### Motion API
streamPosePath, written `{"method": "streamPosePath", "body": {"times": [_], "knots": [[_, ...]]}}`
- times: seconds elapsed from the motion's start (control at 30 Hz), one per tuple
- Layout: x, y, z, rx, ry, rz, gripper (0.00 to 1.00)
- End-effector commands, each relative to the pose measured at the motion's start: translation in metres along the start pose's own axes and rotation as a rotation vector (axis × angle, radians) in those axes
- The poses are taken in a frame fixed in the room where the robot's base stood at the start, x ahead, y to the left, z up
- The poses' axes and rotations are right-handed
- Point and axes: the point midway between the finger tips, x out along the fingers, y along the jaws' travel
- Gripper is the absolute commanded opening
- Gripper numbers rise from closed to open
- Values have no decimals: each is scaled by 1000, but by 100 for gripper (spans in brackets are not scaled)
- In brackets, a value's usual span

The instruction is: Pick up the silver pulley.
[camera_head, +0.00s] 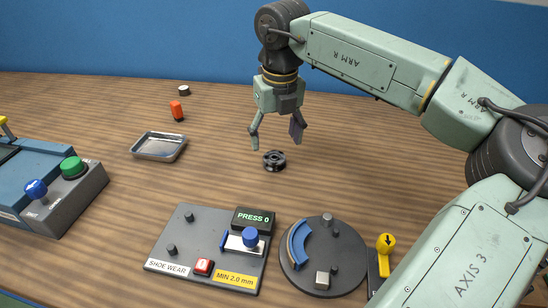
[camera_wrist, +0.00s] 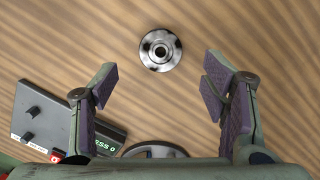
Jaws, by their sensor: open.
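The silver pulley (camera_head: 274,161) lies flat on the wooden table in the head view, a round dark-and-shiny metal wheel with a centre hole. It also shows whole in the wrist view (camera_wrist: 160,50), at the upper middle. My gripper (camera_head: 275,146) points down above the table near the pulley, with its fingers apart. In the wrist view my gripper (camera_wrist: 162,85) is open and empty, and the pulley lies beyond the fingertips, roughly centred between them. The pulley and the fingers look apart.
A metal tray (camera_head: 159,147), an orange object (camera_head: 177,110) and a small round piece (camera_head: 184,90) stand to the left. A grey gauge plate (camera_head: 190,255) and a round fixture (camera_head: 345,250) stand in front. The table around the pulley is clear.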

Motion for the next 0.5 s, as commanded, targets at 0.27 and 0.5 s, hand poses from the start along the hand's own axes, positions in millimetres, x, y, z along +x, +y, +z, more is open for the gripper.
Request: {"method": "streamPosePath", "body": {"times": [0.27, 0.5], "knots": [[31, 0, 0, -3, 2, 4, 67], [60, 0, 0, -4, 0, 3, 67]]}}
